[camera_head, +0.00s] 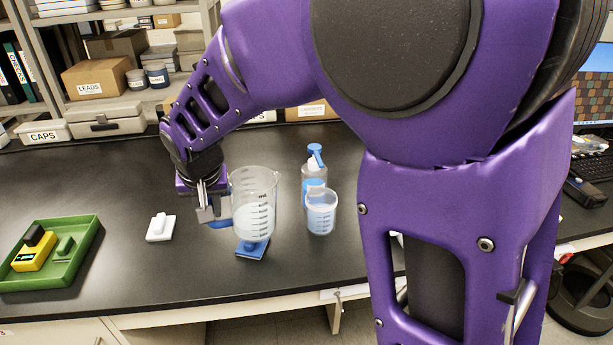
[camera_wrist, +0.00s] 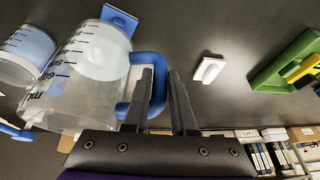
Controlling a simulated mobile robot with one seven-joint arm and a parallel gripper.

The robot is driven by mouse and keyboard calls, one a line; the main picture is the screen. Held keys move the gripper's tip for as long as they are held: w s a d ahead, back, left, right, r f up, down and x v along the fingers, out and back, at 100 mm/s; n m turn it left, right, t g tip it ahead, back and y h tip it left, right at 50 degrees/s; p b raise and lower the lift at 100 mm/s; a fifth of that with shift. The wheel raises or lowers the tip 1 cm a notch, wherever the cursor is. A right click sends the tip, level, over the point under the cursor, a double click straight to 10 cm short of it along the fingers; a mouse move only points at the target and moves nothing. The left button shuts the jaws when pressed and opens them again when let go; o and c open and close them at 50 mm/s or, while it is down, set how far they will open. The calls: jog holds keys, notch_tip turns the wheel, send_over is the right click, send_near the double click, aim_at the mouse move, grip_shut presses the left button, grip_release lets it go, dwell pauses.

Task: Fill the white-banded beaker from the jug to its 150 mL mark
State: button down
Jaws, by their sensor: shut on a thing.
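My gripper (camera_head: 212,208) is shut on the blue handle (camera_wrist: 146,85) of a clear graduated jug (camera_head: 254,200). The jug is roughly upright, with pale liquid in its lower part; it also shows in the wrist view (camera_wrist: 85,90). It appears to be held above the bench, over a small blue block. A smaller clear beaker (camera_head: 321,212) with dark marks and bluish contents stands to the right of the jug, apart from it. It also shows in the wrist view (camera_wrist: 26,55). I cannot make out a white band on it, nor its exact level.
A wash bottle (camera_head: 313,177) with a blue top stands just behind the beaker. A blue block (camera_head: 252,251) lies below the jug. A white block (camera_head: 160,228) and a green tray (camera_head: 84,262) with a yellow device lie left. Boxes and shelves stand behind.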

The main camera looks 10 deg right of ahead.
jog(key=shift+a+f+h+b, duration=0.25)
jog(key=shift+f+h+b, duration=0.05)
jog(key=shift+f+b, duration=0.1)
jog(key=shift+r, duration=0.1)
notch_tip(320, 180, up, 3)
jog(key=shift+r+p, duration=0.15)
jog(key=shift+p, duration=0.9)
jog(key=shift+r, duration=0.9)
